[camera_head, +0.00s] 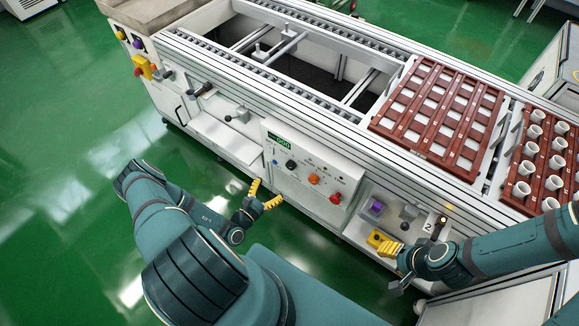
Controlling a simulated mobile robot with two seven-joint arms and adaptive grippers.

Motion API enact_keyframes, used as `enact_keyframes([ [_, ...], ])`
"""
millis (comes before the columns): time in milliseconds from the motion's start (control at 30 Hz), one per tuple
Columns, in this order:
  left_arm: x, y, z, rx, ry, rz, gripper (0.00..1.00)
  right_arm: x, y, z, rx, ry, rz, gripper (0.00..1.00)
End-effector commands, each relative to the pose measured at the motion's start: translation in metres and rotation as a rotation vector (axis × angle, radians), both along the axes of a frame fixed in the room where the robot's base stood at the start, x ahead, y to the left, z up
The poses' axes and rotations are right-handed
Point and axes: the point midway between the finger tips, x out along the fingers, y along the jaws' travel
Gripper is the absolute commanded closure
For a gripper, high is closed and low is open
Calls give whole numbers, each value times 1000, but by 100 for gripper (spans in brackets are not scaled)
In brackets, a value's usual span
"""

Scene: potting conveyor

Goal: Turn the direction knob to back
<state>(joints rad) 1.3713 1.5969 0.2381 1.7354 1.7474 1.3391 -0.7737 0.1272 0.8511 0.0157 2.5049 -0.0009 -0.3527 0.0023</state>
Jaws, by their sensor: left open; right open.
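A white control panel (312,168) is on the front of the conveyor, with a small green display (283,141). It carries a black knob (291,164), an orange knob (314,179) and a red button (335,198). The labels are too small to read, so I cannot tell which one is the direction knob or where it points. My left gripper (268,194) is open and empty, below and left of the black knob, apart from the panel. My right gripper (384,243) is open, at the shelf to the right of the panel.
A red-brown tray (438,117) lies on the conveyor. Another tray at right holds several white pots (532,132). Green floor is free at left.

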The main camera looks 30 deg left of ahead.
Motion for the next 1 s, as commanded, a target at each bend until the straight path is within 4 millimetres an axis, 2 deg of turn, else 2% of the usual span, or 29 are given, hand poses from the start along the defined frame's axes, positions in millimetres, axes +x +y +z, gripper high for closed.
enact_keyframes([
  [300,63,-6,0,1,-4,-6,30,2,0,-12,-1,-6,-1,53],
  [533,100,-9,0,1,-2,-6,30,4,-1,-20,-2,-9,-3,53],
  [700,114,-10,0,0,-1,-6,30,5,-1,-22,-2,-10,-3,53],
  [1000,119,-10,1,-1,0,-6,30,5,-1,-22,-3,-12,-2,53],
])
